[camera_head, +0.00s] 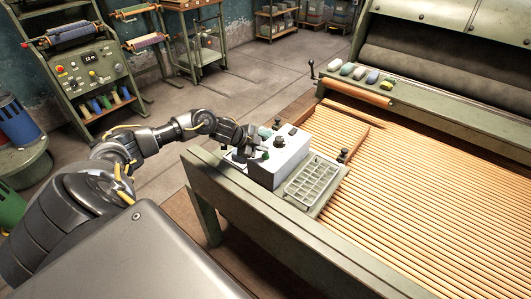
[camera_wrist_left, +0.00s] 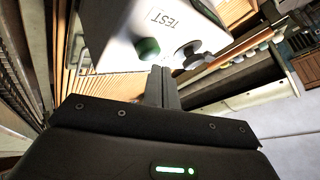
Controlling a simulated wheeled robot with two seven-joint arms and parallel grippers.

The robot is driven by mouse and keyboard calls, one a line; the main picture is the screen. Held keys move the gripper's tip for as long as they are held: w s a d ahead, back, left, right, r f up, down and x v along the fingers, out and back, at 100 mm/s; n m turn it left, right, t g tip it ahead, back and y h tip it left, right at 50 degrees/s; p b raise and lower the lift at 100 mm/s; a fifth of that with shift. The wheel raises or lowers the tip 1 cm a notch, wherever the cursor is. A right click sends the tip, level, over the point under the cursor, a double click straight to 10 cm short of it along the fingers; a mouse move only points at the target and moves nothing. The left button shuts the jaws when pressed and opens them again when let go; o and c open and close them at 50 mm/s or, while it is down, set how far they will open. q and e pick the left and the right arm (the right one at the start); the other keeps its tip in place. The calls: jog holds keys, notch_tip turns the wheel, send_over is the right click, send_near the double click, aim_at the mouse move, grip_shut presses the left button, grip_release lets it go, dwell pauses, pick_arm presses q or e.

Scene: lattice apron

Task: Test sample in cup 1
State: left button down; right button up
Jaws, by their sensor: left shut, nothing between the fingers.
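A white test box (camera_head: 285,160) stands on the green-grey ledge of the machine. In the left wrist view the box (camera_wrist_left: 118,30) carries the label TEST, a green button (camera_wrist_left: 148,48) and a grey round part (camera_wrist_left: 190,54) beside it. My left gripper (camera_head: 260,150) is at the box's left side. In the left wrist view its fingers (camera_wrist_left: 162,72) are together and empty, with their tips close to the green button. I cannot tell whether they touch it. A metal tray with several compartments (camera_head: 312,184) lies right of the box. I cannot make out which cup is cup 1.
A bed of long wooden slats (camera_head: 430,190) fills the right side. Several coloured blocks (camera_head: 360,73) lie on the machine's far shelf. A control cabinet (camera_head: 90,75) stands at the back left. The floor (camera_head: 260,85) between is clear.

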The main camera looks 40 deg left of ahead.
aim_at(262, 155)
pick_arm(q)
jog(key=shift+f, duration=0.3)
jog(key=shift+f+b, duration=0.3)
jog(key=shift+f, duration=0.2)
dwell(0.6)
jog(key=shift+r, duration=0.1)
dwell(0.3)
jog(key=shift+r+p, duration=0.8)
jog(key=shift+p, duration=0.2)
jog(key=shift+r, duration=0.15)
notch_tip(262, 155, up, 5)
jog(key=p, duration=0.4)
jog(key=shift+p, duration=0.4)
